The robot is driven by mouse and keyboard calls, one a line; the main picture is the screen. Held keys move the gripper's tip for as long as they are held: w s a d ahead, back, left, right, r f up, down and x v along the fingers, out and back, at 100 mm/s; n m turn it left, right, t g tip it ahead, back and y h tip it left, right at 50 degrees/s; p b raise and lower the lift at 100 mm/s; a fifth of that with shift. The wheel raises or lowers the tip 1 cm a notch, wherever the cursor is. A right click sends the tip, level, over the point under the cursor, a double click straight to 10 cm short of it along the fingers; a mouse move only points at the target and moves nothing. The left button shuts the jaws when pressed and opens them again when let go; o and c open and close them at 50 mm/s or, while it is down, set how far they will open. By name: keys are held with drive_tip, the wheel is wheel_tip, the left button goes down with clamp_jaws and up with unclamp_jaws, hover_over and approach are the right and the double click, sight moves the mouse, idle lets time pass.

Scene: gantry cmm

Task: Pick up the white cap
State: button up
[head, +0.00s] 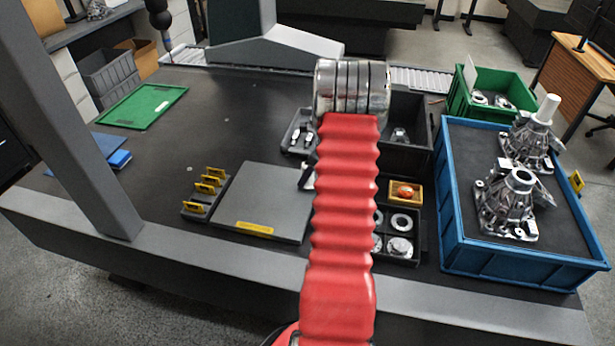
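A white, roughly cylindrical cap (546,108) stands on top of the rear metal casting (532,145) in the blue crate (452,225) at the right. It leans slightly in the picture. A second metal casting (513,200) stands in front of it in the same crate, with an open top and no cap. My red ribbed arm runs up the middle of the head view to a silver ringed end, well left of the cap. My gripper cannot be made out; the arm hides what lies beyond it.
Right of my arm are a small yellow box (394,197), a dark tray (411,262) of metal rings and a black bin (422,155). A green crate (460,104) stands behind the blue one. Left are a grey plate (270,185), yellow tags (207,187) and much clear dark table.

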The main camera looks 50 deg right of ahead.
idle(0.3)
drive_tip(key=c, duration=1.1)
